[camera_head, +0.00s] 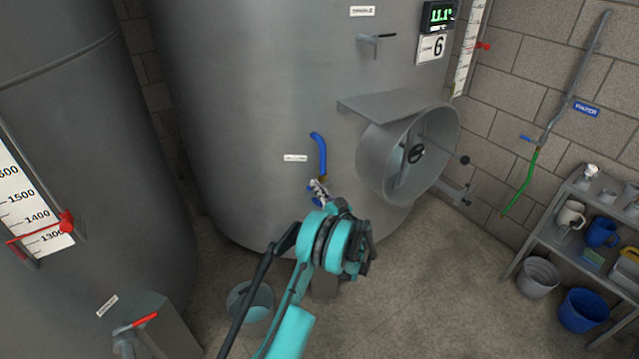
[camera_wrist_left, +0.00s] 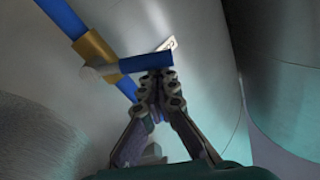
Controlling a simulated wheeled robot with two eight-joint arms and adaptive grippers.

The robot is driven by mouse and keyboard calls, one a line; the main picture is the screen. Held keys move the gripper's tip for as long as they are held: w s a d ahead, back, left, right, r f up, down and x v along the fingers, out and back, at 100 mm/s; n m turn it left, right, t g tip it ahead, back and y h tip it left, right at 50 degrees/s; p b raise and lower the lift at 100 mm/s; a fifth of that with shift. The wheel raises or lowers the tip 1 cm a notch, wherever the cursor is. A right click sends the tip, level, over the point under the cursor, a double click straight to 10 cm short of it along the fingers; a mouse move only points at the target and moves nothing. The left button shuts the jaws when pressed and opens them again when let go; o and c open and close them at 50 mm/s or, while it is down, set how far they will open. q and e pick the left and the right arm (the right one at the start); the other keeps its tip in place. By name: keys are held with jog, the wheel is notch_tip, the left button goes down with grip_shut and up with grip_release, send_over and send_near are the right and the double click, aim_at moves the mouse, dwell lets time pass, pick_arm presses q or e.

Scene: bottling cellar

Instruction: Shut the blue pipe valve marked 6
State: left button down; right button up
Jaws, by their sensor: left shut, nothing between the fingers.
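The blue pipe (camera_head: 321,150) comes out of the front of the big steel tank marked 6 (camera_head: 270,110) and bends down to a brass fitting. In the left wrist view the pipe (camera_wrist_left: 62,16) runs in from the upper left through the brass fitting (camera_wrist_left: 95,46). The blue valve handle (camera_wrist_left: 147,63) sticks out there at an angle to the pipe. My left gripper (camera_head: 318,188) is at the pipe's lower end. In the left wrist view its fingertips (camera_wrist_left: 160,77) are shut and empty, right at the handle's free end; I cannot tell whether they touch it. My right gripper is not in view.
The round open manway door (camera_head: 408,155) juts from the tank, right of my left arm. A bucket (camera_head: 250,302) stands on the floor left of my arm. A shelf (camera_head: 560,240) with mugs stands at right. Another tank (camera_head: 80,110) is at left.

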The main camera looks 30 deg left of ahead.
pick_arm(q)
jog(key=shift+s+a+f+n+g, duration=0.15)
jog(key=shift+s+f+n, duration=0.1)
jog(key=shift+f+n, duration=0.4)
jog(key=shift+s+a+f+n+g, duration=0.1)
jog(key=shift+s+f+n+g, duration=0.1)
jog(key=shift+f+n, duration=0.45)
jog(key=shift+r, duration=0.1)
jog(key=s+d+r+p, duration=0.2)
jog(key=s+d+p, duration=0.1)
jog(key=d, duration=0.5)
jog(key=shift+s+d+r+p, duration=0.25)
jog(key=shift+p, duration=0.35)
